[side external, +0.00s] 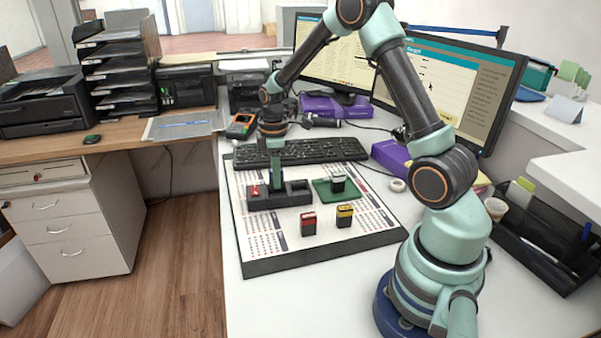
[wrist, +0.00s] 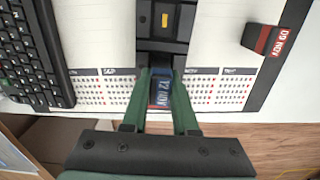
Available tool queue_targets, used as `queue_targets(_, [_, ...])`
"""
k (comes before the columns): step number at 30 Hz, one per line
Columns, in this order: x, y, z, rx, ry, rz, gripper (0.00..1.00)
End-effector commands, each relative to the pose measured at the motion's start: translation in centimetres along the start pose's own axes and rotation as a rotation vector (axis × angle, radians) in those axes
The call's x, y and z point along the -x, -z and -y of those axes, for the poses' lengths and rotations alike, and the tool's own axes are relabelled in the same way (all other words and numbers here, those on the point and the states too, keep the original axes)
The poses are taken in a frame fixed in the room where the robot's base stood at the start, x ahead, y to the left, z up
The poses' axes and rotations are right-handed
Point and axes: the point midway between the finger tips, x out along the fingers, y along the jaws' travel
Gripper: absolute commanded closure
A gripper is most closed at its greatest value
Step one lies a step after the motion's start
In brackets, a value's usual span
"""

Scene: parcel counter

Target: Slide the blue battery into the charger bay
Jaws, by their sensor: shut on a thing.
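The black charger (side external: 265,202) lies on the printed desk mat. In the side view it has an open bay (side external: 298,186) at its right end and a small red patch (side external: 254,191) at its left end. In the wrist view the charger (wrist: 162,46) runs upward from my fingertips. My gripper (side external: 276,182) is low over the charger, left of the open bay. In the wrist view my gripper (wrist: 163,82) is shut on the blue battery (wrist: 162,90). The fingers hide the battery in the side view. I cannot tell whether it sits inside a bay.
A red-topped battery (side external: 308,223) and a yellow-topped battery (side external: 344,216) stand in front of the charger. The keyboard (side external: 310,151) lies behind. The front of the mat is clear.

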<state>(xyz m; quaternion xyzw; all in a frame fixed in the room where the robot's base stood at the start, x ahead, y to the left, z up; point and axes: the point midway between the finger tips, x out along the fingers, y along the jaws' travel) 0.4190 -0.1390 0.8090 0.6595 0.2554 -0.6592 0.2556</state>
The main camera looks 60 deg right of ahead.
Motion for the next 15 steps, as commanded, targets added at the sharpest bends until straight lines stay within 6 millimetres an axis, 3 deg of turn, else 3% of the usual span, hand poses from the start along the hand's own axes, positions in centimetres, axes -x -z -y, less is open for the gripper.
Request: queue_targets(15, [-1.2,0.0,0.0,0.0,0.0,0.0,1.0])
